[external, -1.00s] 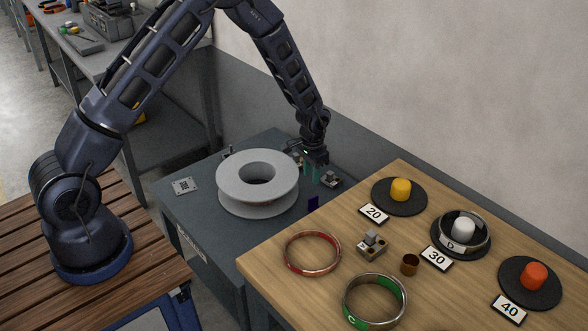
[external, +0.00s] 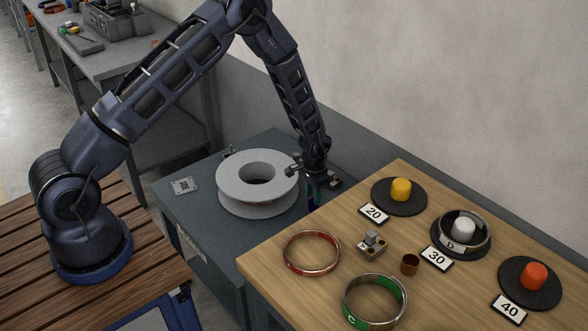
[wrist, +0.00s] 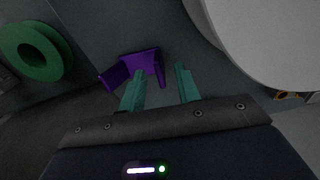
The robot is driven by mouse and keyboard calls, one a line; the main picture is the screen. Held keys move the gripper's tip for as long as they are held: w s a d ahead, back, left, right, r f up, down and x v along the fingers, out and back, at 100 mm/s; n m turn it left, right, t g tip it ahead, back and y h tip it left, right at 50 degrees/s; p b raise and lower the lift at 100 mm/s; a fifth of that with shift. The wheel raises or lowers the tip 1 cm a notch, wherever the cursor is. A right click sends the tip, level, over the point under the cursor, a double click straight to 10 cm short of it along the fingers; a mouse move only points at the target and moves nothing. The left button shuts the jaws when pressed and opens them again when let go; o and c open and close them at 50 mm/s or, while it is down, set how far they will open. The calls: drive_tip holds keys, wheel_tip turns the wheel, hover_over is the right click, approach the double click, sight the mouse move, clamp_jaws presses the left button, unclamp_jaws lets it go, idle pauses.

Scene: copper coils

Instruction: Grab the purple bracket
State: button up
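The purple bracket (wrist: 143,62) lies on the grey surface in the wrist view, with bent-up ends. In the external view only a small dark purple part of it (external: 312,203) shows below my gripper, near the cabinet's right edge. My gripper (wrist: 160,72) is open, with two teal fingers apart and nothing held between them. The left fingertip overlaps the bracket's near edge in the wrist view; I cannot tell whether they touch. The right fingertip is just right of the bracket. In the external view my gripper (external: 314,188) is low over the cabinet's right side.
A large white spool (external: 257,200) stands close left of my gripper and fills the wrist view's upper right (wrist: 272,38). A green ring-shaped part (wrist: 34,51) lies left of the bracket. The wooden table (external: 330,215) with rings and numbered posts is at right.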

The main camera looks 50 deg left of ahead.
sight(313, 207)
wheel_tip(313, 207, down, 3)
drive_tip(key=shift+w+f, duration=0.1)
drive_tip(key=shift+w, duration=0.05)
drive_tip(key=shift+c, duration=0.4)
clamp_jaws()
